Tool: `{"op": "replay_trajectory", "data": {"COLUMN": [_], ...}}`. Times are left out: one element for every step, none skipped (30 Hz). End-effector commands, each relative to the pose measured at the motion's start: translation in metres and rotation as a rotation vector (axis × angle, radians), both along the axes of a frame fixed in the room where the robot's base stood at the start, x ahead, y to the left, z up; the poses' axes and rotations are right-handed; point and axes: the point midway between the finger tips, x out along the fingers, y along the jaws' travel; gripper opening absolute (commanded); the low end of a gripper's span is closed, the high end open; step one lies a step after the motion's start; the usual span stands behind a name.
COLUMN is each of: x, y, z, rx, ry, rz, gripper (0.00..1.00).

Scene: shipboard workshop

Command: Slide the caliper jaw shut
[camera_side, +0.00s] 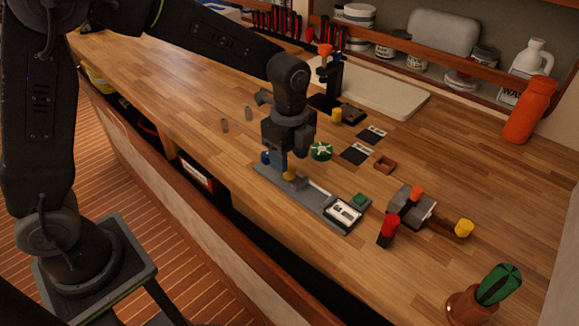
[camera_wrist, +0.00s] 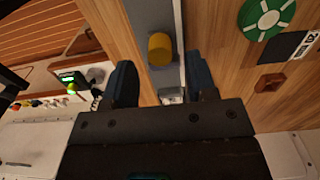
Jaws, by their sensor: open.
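The caliper is a long grey bar (camera_side: 322,205) lying on the wooden bench, with a pale strip along it. A white-faced block (camera_side: 344,212) is at the bar's near right end. In the wrist view my gripper (camera_wrist: 162,80) is open, with its two dark fingers on either side of the bar. The yellow knob (camera_wrist: 160,48) shows beyond the fingertips; contact cannot be told. My gripper partly hides the bar.
A red-topped block (camera_side: 388,230) and a grey device (camera_side: 411,205) are at the right. The bench front edge runs close along the bar.

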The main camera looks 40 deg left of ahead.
Motion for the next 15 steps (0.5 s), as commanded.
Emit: {"op": "replay_trajectory", "data": {"x": [-0.001, -0.001, -0.001, 0.0, 0.0, 0.0, 0.0, 0.0, 0.0, 0.0, 0.0, 0.0, 0.0, 0.0, 0.0], "y": [0.0, 0.0, 0.0, 0.0, 0.0, 0.0, 0.0, 0.0, 0.0, 0.0, 0.0, 0.0, 0.0, 0.0, 0.0], "z": [-0.009, -0.014, -0.019, -0.022, -0.025, -0.029, -0.031, -0.032, -0.034, -0.035, -0.035, -0.036, -0.036, -0.036, -0.036], "rx": [0.001, 0.001, 0.001, 0.0, 0.0, 0.0, 0.0, 0.0, 0.0, 0.0, 0.0, 0.0, 0.0, 0.0, 0.0], "ry": [0.004, 0.003, 0.003, 0.002, 0.002, 0.002, 0.002, 0.0, 0.0, -0.001, -0.001, -0.001, -0.001, -0.001, -0.001], "rz": [0.0, 0.0, 0.0, 0.0, 0.001, 0.001, 0.001, 0.001, 0.001, 0.001, 0.001, 0.001, 0.001, 0.001, 0.001], "gripper": [0.52, 0.52, 0.52, 0.52, 0.52, 0.52, 0.52, 0.52, 0.52, 0.52, 0.52, 0.52, 0.52, 0.52, 0.52]}}
